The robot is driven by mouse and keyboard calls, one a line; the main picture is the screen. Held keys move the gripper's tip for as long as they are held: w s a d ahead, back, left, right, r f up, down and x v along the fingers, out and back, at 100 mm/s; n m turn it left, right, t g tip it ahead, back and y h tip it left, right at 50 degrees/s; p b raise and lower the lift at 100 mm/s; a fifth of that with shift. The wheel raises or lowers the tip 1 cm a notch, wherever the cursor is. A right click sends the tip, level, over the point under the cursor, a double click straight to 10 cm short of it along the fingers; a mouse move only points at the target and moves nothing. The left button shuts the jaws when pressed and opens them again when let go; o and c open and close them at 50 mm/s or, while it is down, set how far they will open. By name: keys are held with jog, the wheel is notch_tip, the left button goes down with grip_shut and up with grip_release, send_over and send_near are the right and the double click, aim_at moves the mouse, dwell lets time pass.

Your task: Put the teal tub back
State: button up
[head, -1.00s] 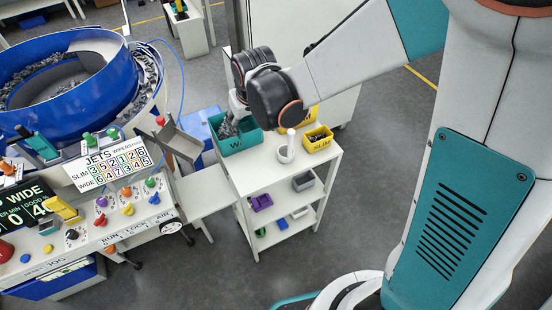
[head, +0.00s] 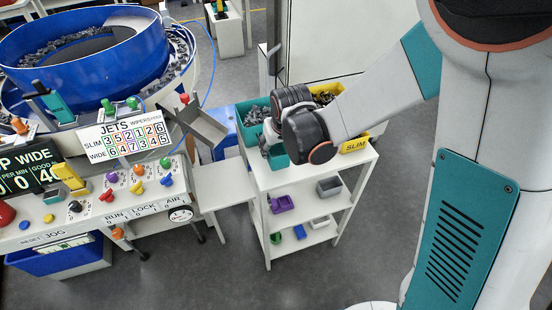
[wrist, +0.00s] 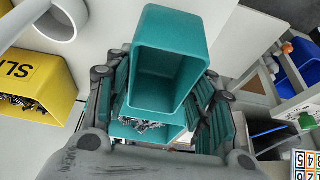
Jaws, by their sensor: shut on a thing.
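The small teal tub (wrist: 165,78) is between the fingers of my gripper (wrist: 163,95) in the wrist view, and its inside looks empty. In the head view a teal piece of the tub (head: 278,161) shows under my gripper (head: 270,142), mostly hidden by my wrist. A larger teal bin (head: 243,128) with grey parts in it stands on the cart's top at the back left. Grey parts on teal (wrist: 150,128) also show below the tub in the wrist view. I cannot tell whether the tub touches the cart's top.
A yellow bin marked SLIM (head: 356,146) stands at the right of the cart top (head: 300,178), another yellow bin (head: 326,90) behind. A white cup (wrist: 60,18) is at the upper left of the wrist view. The control desk and a metal chute (head: 205,130) stand left.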

aim_at(276, 156)
jog(key=shift+f+b, duration=1.35)
jog(key=shift+f, duration=0.7)
jog(key=shift+f, duration=0.2)
jog(key=o, duration=1.1)
jog(key=shift+r, duration=0.2)
jog(key=shift+r, duration=0.3)
jog(key=p+v, duration=0.8)
jog(key=v, duration=0.3)
jog(key=shift+s+r, duration=0.2)
jog(key=shift+s, duration=0.05)
